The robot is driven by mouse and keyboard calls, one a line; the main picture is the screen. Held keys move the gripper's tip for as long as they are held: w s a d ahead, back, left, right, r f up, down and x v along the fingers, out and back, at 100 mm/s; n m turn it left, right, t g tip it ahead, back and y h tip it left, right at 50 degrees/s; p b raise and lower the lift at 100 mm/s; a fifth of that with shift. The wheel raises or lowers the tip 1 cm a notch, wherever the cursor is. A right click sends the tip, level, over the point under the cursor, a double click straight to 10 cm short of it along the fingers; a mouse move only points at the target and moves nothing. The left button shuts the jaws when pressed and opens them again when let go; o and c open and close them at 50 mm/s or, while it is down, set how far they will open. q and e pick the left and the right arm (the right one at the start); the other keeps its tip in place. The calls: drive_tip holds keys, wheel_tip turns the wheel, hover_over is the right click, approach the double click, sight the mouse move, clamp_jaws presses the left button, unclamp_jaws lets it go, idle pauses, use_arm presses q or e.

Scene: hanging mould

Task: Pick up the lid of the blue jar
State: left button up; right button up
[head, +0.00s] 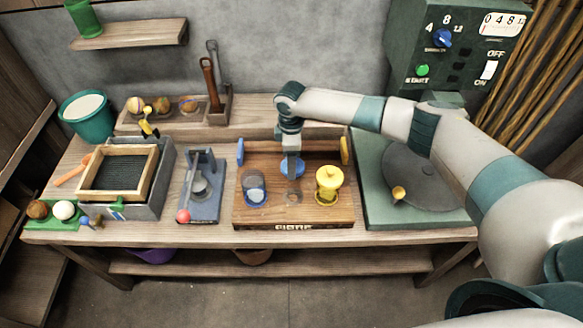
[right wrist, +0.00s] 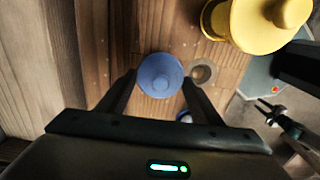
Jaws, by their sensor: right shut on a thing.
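My right gripper (head: 292,172) points down over the back middle of the wooden tray (head: 310,216). It is shut on the round blue lid (head: 292,160), which shows between the two fingers in the right wrist view (right wrist: 160,75). I cannot tell how high the lid is above the tray floor. The blue jar (head: 254,189) stands open at the tray's left, apart from the lid. My left gripper is not in view.
A yellow lidded jar (head: 329,184) stands at the tray's right, with a round ring mark (head: 294,197) between the jars. A grey press (head: 200,187) stands left of the tray. A dark disc (head: 420,176) on a green base lies to the right.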

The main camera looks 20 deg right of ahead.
drive_tip(key=shift+r+b, duration=0.7)
drive_tip(key=shift+r, duration=2.5)
